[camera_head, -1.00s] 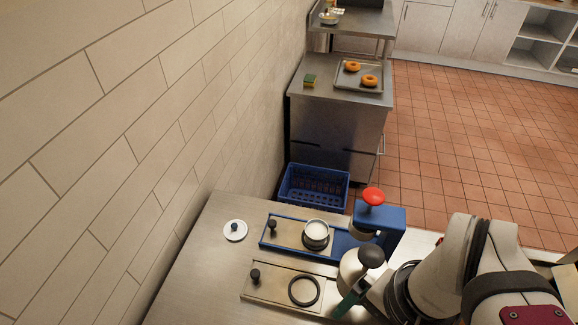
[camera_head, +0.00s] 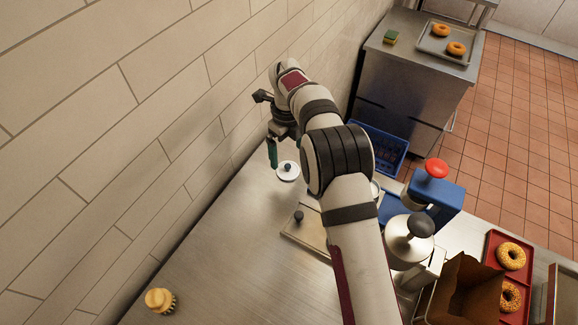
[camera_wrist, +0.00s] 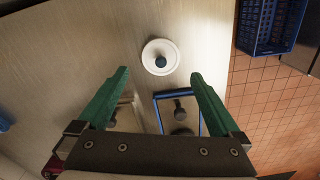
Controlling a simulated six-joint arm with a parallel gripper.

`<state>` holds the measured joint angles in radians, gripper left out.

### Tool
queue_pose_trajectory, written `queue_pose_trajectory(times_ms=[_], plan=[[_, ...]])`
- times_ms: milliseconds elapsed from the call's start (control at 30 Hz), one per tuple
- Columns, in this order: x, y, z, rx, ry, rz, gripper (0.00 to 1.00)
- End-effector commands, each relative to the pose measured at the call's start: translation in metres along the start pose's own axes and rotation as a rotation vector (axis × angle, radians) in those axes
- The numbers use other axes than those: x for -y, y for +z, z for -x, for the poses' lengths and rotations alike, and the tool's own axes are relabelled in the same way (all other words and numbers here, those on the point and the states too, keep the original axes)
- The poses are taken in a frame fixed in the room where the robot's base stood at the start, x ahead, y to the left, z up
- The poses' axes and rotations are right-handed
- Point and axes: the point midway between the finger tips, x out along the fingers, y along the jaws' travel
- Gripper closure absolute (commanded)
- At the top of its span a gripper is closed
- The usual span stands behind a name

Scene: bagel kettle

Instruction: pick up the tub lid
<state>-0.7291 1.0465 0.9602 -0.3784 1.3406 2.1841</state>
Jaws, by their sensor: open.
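The tub lid, a white disc (camera_head: 283,177) with a dark blue knob, lies flat on the steel counter near the tiled wall. In the wrist view the lid (camera_wrist: 149,50) sits just past the fingertips, centred between them. My gripper (camera_head: 272,166) is open and empty above the counter, with a green finger beside the lid in the head view. In the wrist view both green fingers of my gripper (camera_wrist: 160,74) are spread apart and do not touch the lid. In the head view my arm hides part of the blue-framed fixture.
A steel plate with a black knob (camera_head: 299,216) and the blue press (camera_head: 437,193) with a red knob stand near the lid. A blue crate (camera_head: 380,148) is beyond the counter edge. A red tray (camera_head: 492,246) holds bagels at right. The counter's front left is mostly clear.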

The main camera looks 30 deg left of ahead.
Motion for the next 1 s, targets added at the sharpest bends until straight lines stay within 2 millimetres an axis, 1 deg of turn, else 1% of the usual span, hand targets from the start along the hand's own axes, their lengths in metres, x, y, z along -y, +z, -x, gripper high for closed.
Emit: queue_pose_trajectory(times_ms=[167,300,367,433,600,633,1000], plan=[[0.0,-0.003,-0.024,-0.001,0.001,-0.001,0.0],[0.001,-0.007,-0.052,0.0,0.002,0.0,0.0],[0.001,-0.006,-0.061,0.001,0.002,0.0,0.0],[0.001,-0.006,-0.065,0.004,0.0,0.001,0.0],[0.001,-0.006,-0.065,0.005,0.0,0.001,0.0],[0.001,-0.006,-0.065,0.005,0.0,0.001,0.02],[0.001,-0.006,-0.065,0.004,0.001,0.001,0.67]])
